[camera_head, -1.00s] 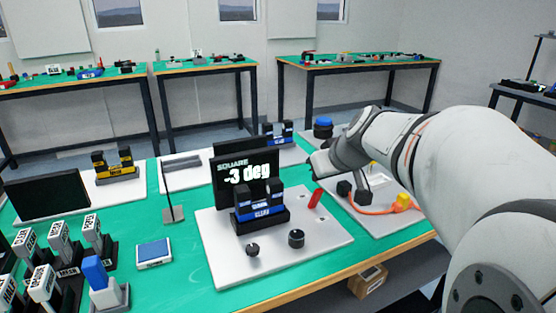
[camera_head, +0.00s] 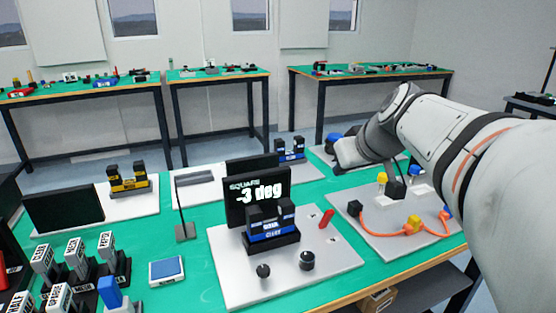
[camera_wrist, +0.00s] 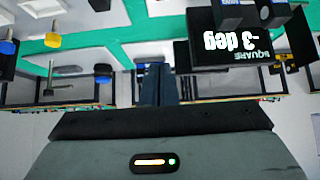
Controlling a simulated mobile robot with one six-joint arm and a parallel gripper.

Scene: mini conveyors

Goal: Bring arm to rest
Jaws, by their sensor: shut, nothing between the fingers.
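My arm (camera_head: 450,125) reaches in from the right side of the head view and bends down over the back right of the green bench. My gripper shows in the wrist view (camera_wrist: 158,82) with its two dark fingers together and nothing between them. In the head view the fingertips are hard to make out beyond the wrist. The wrist view is upside down, with the bench along its top.
A screen reading "SQUARE -3 deg" (camera_head: 258,195) stands behind a blue-and-black clamp (camera_head: 270,227) on a white board (camera_head: 225,270). Another board (camera_head: 435,240) carries an orange cable (camera_head: 385,232). A blue-topped pad (camera_head: 167,270) and labelled blocks stand left.

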